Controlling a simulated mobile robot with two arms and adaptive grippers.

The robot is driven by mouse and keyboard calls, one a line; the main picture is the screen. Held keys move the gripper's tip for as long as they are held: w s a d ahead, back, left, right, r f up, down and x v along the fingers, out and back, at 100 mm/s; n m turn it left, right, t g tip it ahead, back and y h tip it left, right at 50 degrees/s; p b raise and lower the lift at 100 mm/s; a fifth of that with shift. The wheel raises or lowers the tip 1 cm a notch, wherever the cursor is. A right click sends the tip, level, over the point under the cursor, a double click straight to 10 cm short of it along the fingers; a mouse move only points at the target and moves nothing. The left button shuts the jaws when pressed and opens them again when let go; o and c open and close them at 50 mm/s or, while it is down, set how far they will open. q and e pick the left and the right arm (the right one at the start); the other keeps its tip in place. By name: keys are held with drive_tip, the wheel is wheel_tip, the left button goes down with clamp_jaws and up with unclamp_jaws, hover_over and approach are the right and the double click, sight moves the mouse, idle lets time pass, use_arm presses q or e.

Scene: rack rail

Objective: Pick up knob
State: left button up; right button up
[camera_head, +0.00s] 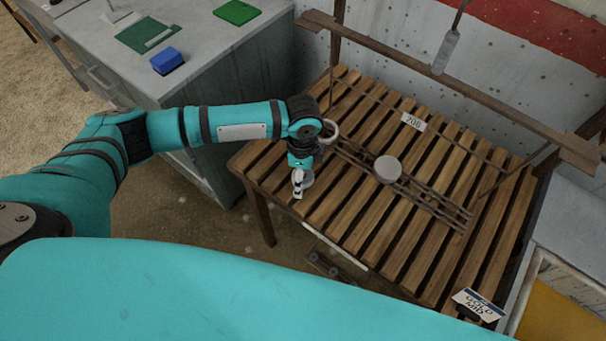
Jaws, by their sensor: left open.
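A round, pale grey knob-like disc (388,169) sits on the dark rails (425,195) that run across the slatted wooden table. My left gripper (299,187) is over the table's near left edge, pointing down, to the left of the disc and apart from it. It is small in the picture; its jaws are open. A small grey round piece (308,180) shows right beside the fingers, partly hidden by them; I cannot tell whether they touch it. My right gripper is out of view.
The slatted table (370,225) has free room around the disc. A wooden bar (450,75) on posts spans its back, with a grey handle (446,52) hanging there. A grey cabinet (230,60) bearing a blue block (167,61) stands left. A "GOLD MID" label (478,305) is front right.

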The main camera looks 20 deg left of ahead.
use_arm(q)
drive_tip(key=shift+c, duration=0.3)
drive_tip(key=c, duration=1.3)
drive_tip(key=shift+r, duration=0.1)
